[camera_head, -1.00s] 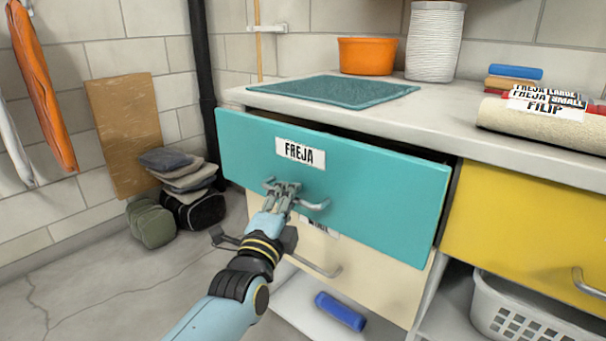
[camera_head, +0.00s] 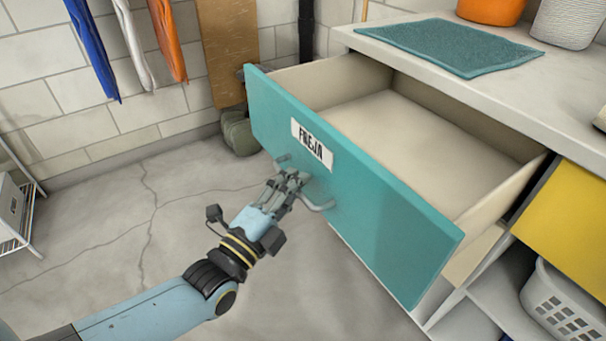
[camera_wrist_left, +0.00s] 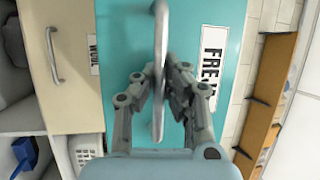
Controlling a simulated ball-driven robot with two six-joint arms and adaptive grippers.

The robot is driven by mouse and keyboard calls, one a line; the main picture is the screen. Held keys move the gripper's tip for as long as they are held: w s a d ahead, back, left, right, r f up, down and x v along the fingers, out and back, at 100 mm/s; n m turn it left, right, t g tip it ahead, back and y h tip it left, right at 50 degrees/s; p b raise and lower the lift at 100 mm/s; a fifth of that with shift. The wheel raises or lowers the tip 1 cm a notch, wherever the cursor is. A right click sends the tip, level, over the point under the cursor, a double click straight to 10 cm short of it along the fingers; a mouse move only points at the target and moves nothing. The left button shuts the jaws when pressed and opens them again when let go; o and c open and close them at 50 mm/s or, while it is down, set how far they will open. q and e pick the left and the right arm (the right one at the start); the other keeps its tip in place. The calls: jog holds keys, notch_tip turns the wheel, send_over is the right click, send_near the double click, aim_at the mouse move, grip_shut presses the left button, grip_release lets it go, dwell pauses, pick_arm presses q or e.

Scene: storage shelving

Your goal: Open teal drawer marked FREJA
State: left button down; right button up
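The teal drawer (camera_head: 375,215) with the white FREJA label (camera_head: 312,145) stands well out of the cabinet, and its empty pale inside shows. Its grey bar handle (camera_head: 318,205) is on the front below the label. My left gripper (camera_head: 292,178) is at the handle, with its fingers closed around the middle of the bar. In the left wrist view the handle (camera_wrist_left: 158,122) passes between the fingertips, and the FREJA label (camera_wrist_left: 212,62) lies beside them. My right gripper is in neither view.
A cream drawer (camera_wrist_left: 62,80) sits below, and a yellow drawer (camera_head: 572,215) is to the right. A teal mat (camera_head: 450,45) and an orange container (camera_head: 490,10) are on the counter. A white basket (camera_head: 565,305) is at lower right.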

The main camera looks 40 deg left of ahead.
pick_arm(q)
jog(key=shift+s+f, duration=0.1)
jog(key=shift+f, duration=0.15)
jog(key=c, duration=1.4)
grip_release()
jog(key=shift+r, duration=0.15)
jog(key=s, duration=0.4)
jog(key=s+f, duration=0.1)
jog(key=s, duration=0.2)
jog(key=s+f, duration=0.1)
jog(key=s, duration=0.3)
jog(key=shift+s+d+f, duration=0.1)
jog(key=shift+s+d, duration=0.2)
jog(key=shift+s, duration=0.05)
jog(key=shift+w, duration=0.1)
